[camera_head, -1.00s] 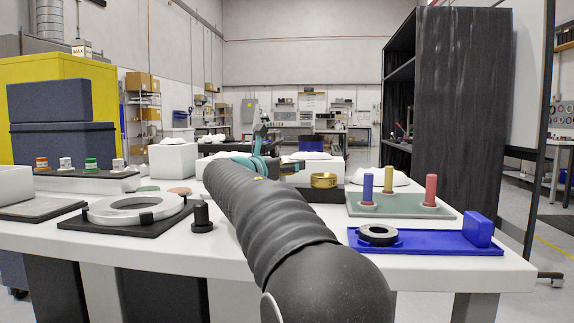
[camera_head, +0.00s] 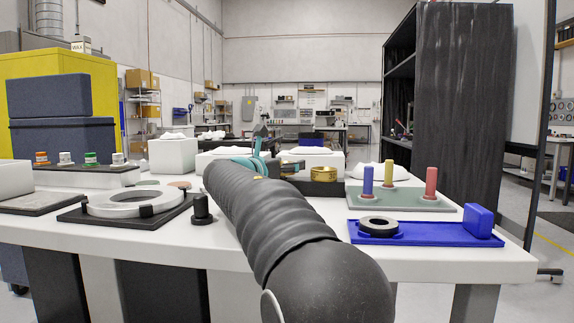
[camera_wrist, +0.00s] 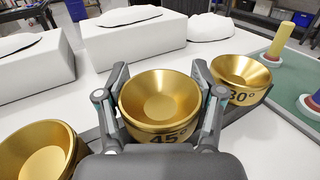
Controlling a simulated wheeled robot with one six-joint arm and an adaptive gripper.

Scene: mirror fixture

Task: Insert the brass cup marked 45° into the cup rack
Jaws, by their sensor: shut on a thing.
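The brass cup marked 45° (camera_wrist: 160,104) is in the middle of the wrist view, upright, its mark facing me. My gripper (camera_wrist: 160,76) is shut on it, one finger on each side. The cup rack (camera_wrist: 231,114) shows as a dark strip to the right of the held cup. A brass cup marked 30° (camera_wrist: 241,76) sits there, and shows in the head view too (camera_head: 324,174). Another brass cup (camera_wrist: 38,150) is at the lower left, its mark out of sight. The held cup's underside is hidden, so I cannot tell whether it is seated. My arm hides it in the head view.
A green board with coloured pegs (camera_head: 408,201) and a blue tray (camera_head: 440,234) stand to the right. A metal ring on a black base (camera_head: 137,203) and a black knob (camera_head: 201,208) are at left. White blocks (camera_wrist: 135,38) lie behind the cups.

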